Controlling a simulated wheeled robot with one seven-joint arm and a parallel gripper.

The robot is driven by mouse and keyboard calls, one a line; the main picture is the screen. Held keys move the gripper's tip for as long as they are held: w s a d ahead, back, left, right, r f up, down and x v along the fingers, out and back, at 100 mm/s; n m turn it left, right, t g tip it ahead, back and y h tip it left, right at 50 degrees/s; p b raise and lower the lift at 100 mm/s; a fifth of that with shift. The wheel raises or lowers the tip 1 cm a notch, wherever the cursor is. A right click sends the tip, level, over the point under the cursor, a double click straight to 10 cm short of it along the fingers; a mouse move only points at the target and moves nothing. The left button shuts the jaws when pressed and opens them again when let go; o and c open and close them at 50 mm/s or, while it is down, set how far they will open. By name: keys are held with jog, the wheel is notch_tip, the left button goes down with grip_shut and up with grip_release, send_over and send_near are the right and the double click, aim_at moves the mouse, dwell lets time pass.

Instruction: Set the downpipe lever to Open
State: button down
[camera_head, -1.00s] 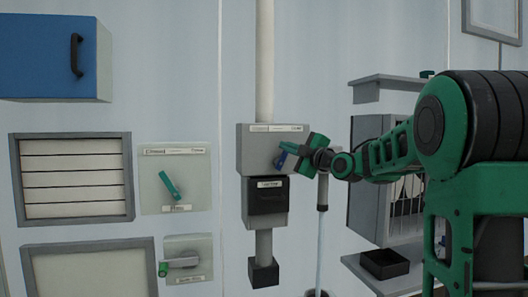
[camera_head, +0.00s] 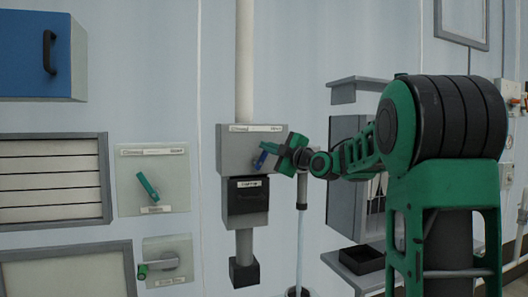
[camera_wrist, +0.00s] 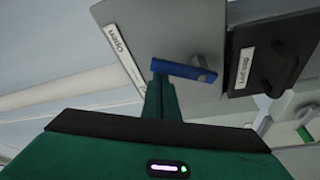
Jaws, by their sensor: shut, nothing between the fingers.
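The downpipe lever is a short blue handle (camera_head: 261,160) on the front of a grey box (camera_head: 228,152) on the vertical pipe. In the wrist view the blue lever (camera_wrist: 184,70) runs from a round pivot at right to its free end at left. A label reading "Open" (camera_wrist: 116,41) lies along the plate's edge, beyond the free end. My gripper (camera_wrist: 160,82) is shut and empty, its fingertips at the lever's free end, touching or very close. In the head view my gripper (camera_head: 272,157) is just right of the lever.
A black lidded unit (camera_head: 247,196) with a label hangs below the lever box. To the left are a panel with a green lever (camera_head: 148,187) and another small lever panel (camera_head: 167,262).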

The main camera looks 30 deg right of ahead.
jog(key=s+a, duration=0.2)
jog(key=s, duration=0.7)
jog(key=shift+s, duration=0.1)
dwell(0.4)
jog(key=s+f+m+g+h, duration=0.1)
jog(key=s+f+m+g, duration=0.4)
jog(key=f, duration=0.7)
jog(key=s+f+m+g+h, duration=0.2)
jog(key=s+f+m+g, duration=0.3)
jog(key=f, duration=0.7)
jog(key=s+a+f+m+g, duration=0.1)
jog(key=s+f+m+g, duration=0.2)
jog(key=s, duration=0.6)
jog(key=s+a+f+m+g, duration=0.1)
jog(key=s+f+m+g, duration=0.2)
jog(key=s+f, duration=0.3)
jog(key=s+a+f+m+g, duration=0.1)
jog(key=s+f+m+g, duration=0.2)
jog(key=s, duration=1)
jog(key=shift+s+f+m+g, duration=0.2)
jog(key=shift+f+m+g, duration=0.1)
jog(key=shift+f+m, duration=0.7)
jog(key=shift+r, duration=0.15)
